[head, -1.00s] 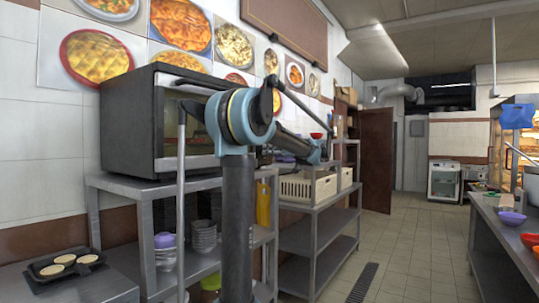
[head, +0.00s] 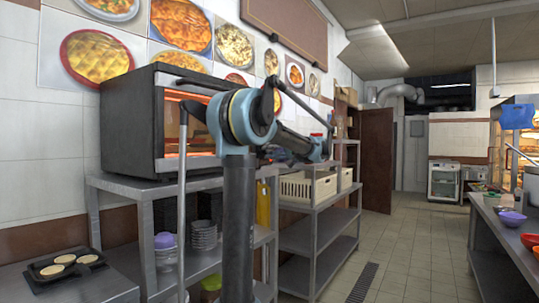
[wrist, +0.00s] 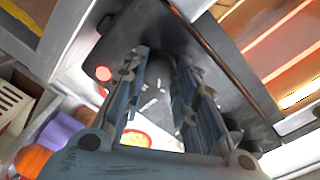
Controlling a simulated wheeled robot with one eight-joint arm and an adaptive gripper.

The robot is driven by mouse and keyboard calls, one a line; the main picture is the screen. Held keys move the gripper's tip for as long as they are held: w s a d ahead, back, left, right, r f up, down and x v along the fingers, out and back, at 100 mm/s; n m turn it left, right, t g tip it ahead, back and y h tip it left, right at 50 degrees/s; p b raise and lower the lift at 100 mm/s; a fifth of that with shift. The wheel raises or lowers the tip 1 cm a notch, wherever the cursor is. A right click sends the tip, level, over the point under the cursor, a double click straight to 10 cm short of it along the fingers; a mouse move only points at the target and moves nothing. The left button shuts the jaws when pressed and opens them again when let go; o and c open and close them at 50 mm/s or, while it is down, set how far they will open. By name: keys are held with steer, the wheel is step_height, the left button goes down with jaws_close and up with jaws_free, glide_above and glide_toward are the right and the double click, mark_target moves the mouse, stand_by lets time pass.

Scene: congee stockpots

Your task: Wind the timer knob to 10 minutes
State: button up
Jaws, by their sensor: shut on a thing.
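The oven (head: 128,120) is a black box on a metal shelf at the left of the head view. Its window (head: 172,112) glows orange. In the wrist view its dark control panel (wrist: 225,75) fills the middle, beside the glowing window (wrist: 285,45). Pale dial marks (wrist: 150,104) show on the panel between my fingers. My gripper (wrist: 161,60) is at the panel, shut on the timer knob. The knob is dark and mostly hidden by the fingers, so its setting cannot be read. In the head view my arm hides the knob and gripper.
A round red light (wrist: 103,73) shows on the panel left of my fingers. Metal shelving (head: 320,205) with cream crates (head: 303,187) runs along the wall. A pan of pale rounds (head: 65,264) stands at lower left. The tiled aisle (head: 415,245) is clear.

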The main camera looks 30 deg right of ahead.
steer(key=m, duration=0.6)
steer(key=shift+d, duration=0.15)
steer(key=shift+m, duration=0.3)
steer(key=o, duration=1.1)
steer(key=shift+d+f, duration=0.1)
steer(key=shift+g, duration=0.3)
steer(key=v, duration=1.1)
steer(key=shift+s+d+f, duration=0.1)
steer(key=shift+s+d, duration=0.1)
steer(key=shift+s, duration=0.1)
